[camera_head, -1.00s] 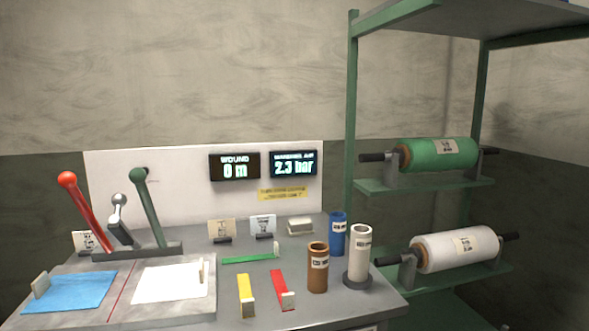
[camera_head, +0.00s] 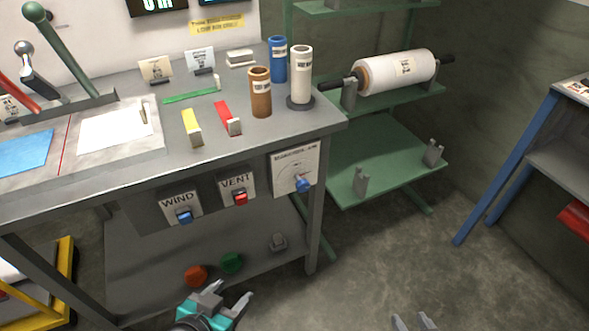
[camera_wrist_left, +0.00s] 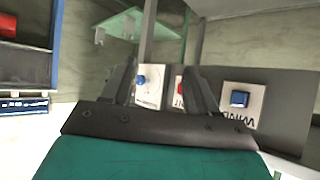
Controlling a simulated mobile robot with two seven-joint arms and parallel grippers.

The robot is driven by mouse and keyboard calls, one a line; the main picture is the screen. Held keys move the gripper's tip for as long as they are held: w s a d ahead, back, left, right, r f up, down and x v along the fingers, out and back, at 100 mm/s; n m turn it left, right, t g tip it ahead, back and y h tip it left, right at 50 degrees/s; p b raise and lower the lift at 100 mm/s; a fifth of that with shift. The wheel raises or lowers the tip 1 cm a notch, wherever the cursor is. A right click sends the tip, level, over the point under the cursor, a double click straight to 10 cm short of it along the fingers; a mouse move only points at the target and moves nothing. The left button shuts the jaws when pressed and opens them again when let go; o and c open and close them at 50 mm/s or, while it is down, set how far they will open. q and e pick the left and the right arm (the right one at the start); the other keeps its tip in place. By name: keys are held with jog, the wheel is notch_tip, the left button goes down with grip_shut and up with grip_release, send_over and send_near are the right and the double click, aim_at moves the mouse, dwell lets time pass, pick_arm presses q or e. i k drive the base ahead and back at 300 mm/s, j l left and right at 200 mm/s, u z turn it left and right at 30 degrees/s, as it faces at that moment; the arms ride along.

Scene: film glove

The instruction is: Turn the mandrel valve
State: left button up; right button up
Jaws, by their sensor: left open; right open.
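The mandrel valve is a blue knob (camera_head: 303,184) on a white dial plate (camera_head: 291,169) at the right end of the bench's front panel. In the left wrist view, upside down, the blue knob (camera_wrist_left: 141,80) shows between the fingers, nearer the left one. My left gripper (camera_head: 227,294) is open and empty, low in front of the bench, below and left of the valve and apart from it. It also shows in the left wrist view (camera_wrist_left: 163,78). My right gripper (camera_head: 413,321) is open and empty at the bottom edge; only its fingertips show.
The WIND button (camera_head: 184,216) and VENT button (camera_head: 240,198) sit left of the valve. Cardboard tubes (camera_head: 260,92) stand on the bench (camera_head: 330,118) above. A green rack (camera_head: 385,165) holds a white film roll (camera_head: 398,70). Floor in front of the rack is clear.

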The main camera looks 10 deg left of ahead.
aim_at(303, 185)
jog(key=u, duration=1.2)
jog(key=k+l+u, duration=0.4)
jog(key=i, duration=0.1)
